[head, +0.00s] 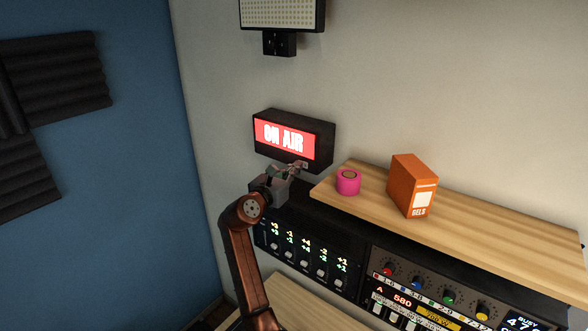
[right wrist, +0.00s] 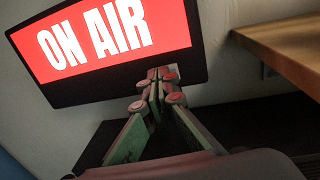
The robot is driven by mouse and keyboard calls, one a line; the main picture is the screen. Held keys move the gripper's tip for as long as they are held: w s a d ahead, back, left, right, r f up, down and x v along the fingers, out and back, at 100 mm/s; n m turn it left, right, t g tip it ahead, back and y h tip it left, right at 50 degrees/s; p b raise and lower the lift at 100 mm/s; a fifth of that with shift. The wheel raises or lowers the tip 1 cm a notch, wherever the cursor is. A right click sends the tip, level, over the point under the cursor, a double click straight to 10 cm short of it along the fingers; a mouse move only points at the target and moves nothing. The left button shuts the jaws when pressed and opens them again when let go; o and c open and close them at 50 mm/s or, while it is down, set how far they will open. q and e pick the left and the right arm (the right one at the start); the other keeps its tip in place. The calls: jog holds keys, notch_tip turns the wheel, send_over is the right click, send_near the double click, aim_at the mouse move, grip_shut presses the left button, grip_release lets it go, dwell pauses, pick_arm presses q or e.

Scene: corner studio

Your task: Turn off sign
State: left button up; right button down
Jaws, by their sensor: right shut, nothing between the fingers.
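The ON AIR sign (head: 284,137) is a black box on the wall with a lit red face and white letters. It fills the upper left of the right wrist view (right wrist: 100,40). My right gripper (head: 302,165) is just below the sign's lower right edge. In the right wrist view the fingertips of my right gripper (right wrist: 158,88) are together with nothing between them, overlapping the sign's lower frame. I cannot tell whether they touch it. No switch is visible on the sign. My left gripper is not in view.
A wooden shelf (head: 480,222) right of the gripper holds a pink tape roll (head: 348,182) and an orange GELS box (head: 412,186). Rack units with knobs (head: 430,285) and faders (head: 305,250) sit below. An LED panel (head: 282,13) hangs above the sign.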

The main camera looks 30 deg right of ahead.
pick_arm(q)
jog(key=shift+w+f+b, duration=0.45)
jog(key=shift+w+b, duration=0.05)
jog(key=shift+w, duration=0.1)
pick_arm(e)
jog(key=s+a+g, duration=0.1)
jog(key=s+a, duration=0.1)
jog(key=a, duration=1.1)
jog(key=shift+s+m+h, duration=0.3)
jog(key=shift+s+m, duration=0.1)
